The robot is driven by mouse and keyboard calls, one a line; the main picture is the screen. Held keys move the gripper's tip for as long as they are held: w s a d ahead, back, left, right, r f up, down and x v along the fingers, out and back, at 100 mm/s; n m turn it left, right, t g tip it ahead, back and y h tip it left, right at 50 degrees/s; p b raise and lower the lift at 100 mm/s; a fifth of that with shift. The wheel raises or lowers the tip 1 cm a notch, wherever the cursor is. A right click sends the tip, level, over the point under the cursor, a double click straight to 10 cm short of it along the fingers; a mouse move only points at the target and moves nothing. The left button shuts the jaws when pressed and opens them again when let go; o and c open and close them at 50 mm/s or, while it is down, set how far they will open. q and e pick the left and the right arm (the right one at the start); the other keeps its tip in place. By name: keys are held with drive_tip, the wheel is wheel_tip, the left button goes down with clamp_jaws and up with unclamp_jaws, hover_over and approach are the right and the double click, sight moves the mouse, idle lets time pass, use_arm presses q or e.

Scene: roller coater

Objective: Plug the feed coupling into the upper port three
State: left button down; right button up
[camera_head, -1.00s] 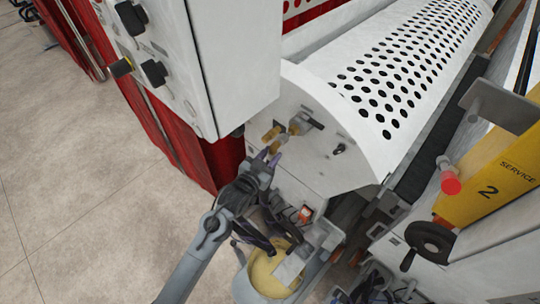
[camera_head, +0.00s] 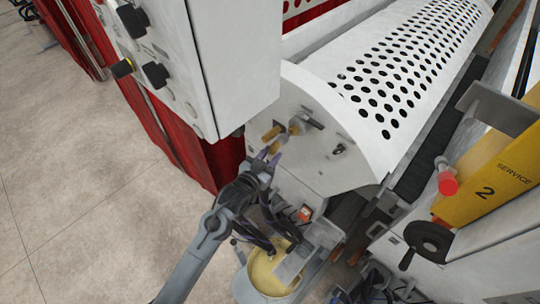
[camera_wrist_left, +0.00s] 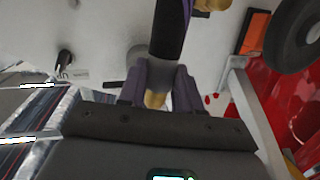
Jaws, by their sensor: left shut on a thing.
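My left gripper (camera_head: 268,157) is in front of the white end panel (camera_head: 325,150) of the roller cover. In the left wrist view its purple fingers (camera_wrist_left: 158,85) are shut on the feed coupling (camera_wrist_left: 155,99), a brass-coloured piece with a dark hose (camera_wrist_left: 170,35) in line with it. In the head view the coupling is small and mostly hidden by the fingers. Brass-coloured fittings (camera_head: 272,132) stick out of the panel just beyond the fingertips. I cannot tell which is upper port three, or whether the coupling touches a port. My right gripper is not in view.
A white control box (camera_head: 235,65) with black knobs overhangs at upper left. A small dark lever (camera_head: 340,149) sits on the panel. A yellow-filled round vessel (camera_head: 265,275) stands below my arm. A handwheel (camera_head: 428,243) and yellow service arm (camera_head: 500,175) are at right. The floor at left is clear.

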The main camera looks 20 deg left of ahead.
use_arm(q)
drive_tip(key=shift+w+d+b, duration=0.15)
drive_tip(key=shift+w+d, duration=0.1)
drive_tip(key=shift+w, duration=0.4)
drive_tip(key=shift+w+d+b, duration=0.15)
drive_tip(key=shift+w+d, duration=0.1)
drive_tip(key=shift+w, duration=0.4)
drive_tip(key=c, duration=0.7)
unclamp_jaws()
drive_tip(key=shift+s, duration=0.1)
drive_tip(key=shift+s+a, duration=0.15)
drive_tip(key=shift+s, duration=0.5)
drive_tip(key=b+v, duration=0.2)
drive_tip(key=v, duration=0.7)
drive_tip(key=shift+s+b, duration=0.2)
drive_tip(key=shift+b, duration=0.2)
